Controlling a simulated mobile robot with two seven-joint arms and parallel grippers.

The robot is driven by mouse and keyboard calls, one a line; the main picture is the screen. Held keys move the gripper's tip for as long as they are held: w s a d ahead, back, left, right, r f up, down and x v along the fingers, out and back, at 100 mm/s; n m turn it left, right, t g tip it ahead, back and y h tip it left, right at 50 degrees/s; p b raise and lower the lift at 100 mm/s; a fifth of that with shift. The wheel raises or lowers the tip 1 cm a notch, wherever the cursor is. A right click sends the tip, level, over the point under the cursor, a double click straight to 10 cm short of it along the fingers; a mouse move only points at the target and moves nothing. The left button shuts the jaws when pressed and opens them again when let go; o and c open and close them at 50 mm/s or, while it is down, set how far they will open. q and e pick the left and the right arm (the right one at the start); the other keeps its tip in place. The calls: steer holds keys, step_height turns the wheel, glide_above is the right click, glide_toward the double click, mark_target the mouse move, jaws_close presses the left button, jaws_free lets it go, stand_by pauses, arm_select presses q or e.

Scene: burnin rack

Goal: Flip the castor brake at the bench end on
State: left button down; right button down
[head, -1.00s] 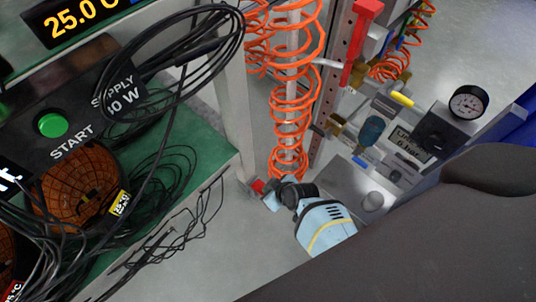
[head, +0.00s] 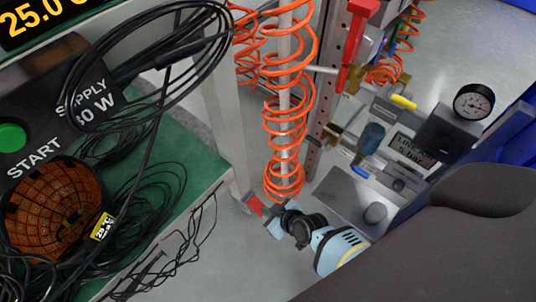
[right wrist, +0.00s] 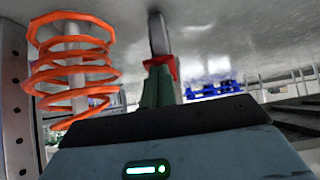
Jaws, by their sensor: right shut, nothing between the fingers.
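The castor brake appears as a small red lever (head: 254,205) low at the foot of the bench's pale end leg (head: 226,130). My right gripper (head: 272,222) is shut and empty, just right of and below the red lever in the head view. Whether they touch is unclear. In the right wrist view, a red piece (right wrist: 174,68) shows right by the dark green fingers (right wrist: 158,86), with a grey post-like part (right wrist: 158,35) beyond. The fingers partly hide the red piece. The castor wheel is not clearly seen. My left gripper is not in view.
An orange coiled hose (head: 285,130) hangs close above my right gripper, also at left in the wrist view (right wrist: 72,65). A panel with a pressure gauge (head: 473,102) stands to the right. Black cables (head: 190,235) dangle from the green bench top (head: 190,150).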

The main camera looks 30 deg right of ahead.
steer(key=shift+s+f, duration=0.15)
steer(key=shift+f, duration=0.05)
stand_by(0.3)
steer(key=p+v, duration=0.4)
steer(key=v, duration=0.4)
steer(key=shift+w+r, duration=0.15)
steer(key=shift+w, duration=0.1)
